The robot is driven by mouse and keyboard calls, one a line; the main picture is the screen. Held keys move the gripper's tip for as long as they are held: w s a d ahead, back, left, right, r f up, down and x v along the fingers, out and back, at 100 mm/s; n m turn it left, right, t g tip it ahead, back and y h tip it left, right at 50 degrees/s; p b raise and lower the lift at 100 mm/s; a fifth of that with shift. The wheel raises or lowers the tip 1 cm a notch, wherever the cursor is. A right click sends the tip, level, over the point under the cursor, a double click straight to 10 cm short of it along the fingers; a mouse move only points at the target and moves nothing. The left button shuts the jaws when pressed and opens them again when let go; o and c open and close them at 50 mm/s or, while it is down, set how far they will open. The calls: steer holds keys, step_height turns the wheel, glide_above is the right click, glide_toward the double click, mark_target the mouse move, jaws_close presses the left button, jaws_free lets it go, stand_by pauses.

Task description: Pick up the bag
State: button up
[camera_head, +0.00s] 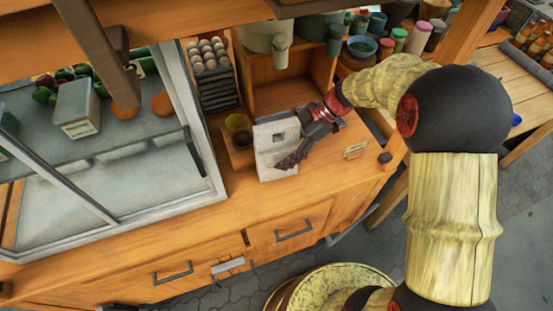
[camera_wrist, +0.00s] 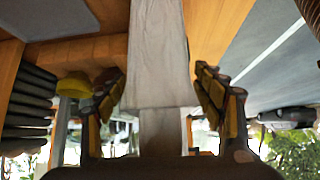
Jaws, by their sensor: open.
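A pale grey-white bag (camera_head: 268,158) stands upright on the wooden counter, with a dark square mark near its top. My gripper (camera_head: 293,153) is at the bag's right side, with a dark finger across its front. In the wrist view the bag (camera_wrist: 157,55) lies between the two open fingers of my gripper (camera_wrist: 161,82). A gap shows on the right finger's side. I cannot tell whether the left finger touches the bag. The far side of the bag is hidden.
A yellow cup (camera_head: 237,122) and a dark cup (camera_head: 242,140) stand just left of the bag. A glass display case (camera_head: 130,185) is further left. An egg rack (camera_head: 210,60) and a grey dispenser (camera_head: 270,38) stand behind. A small sign (camera_head: 355,149) is at right.

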steer(key=shift+s+a+f, duration=0.1)
steer(key=shift+a+f, duration=0.4)
steer(key=shift+f, duration=0.05)
steer(key=shift+c, duration=0.6)
steer(key=c, duration=1.5)
steer(key=shift+r, duration=0.1)
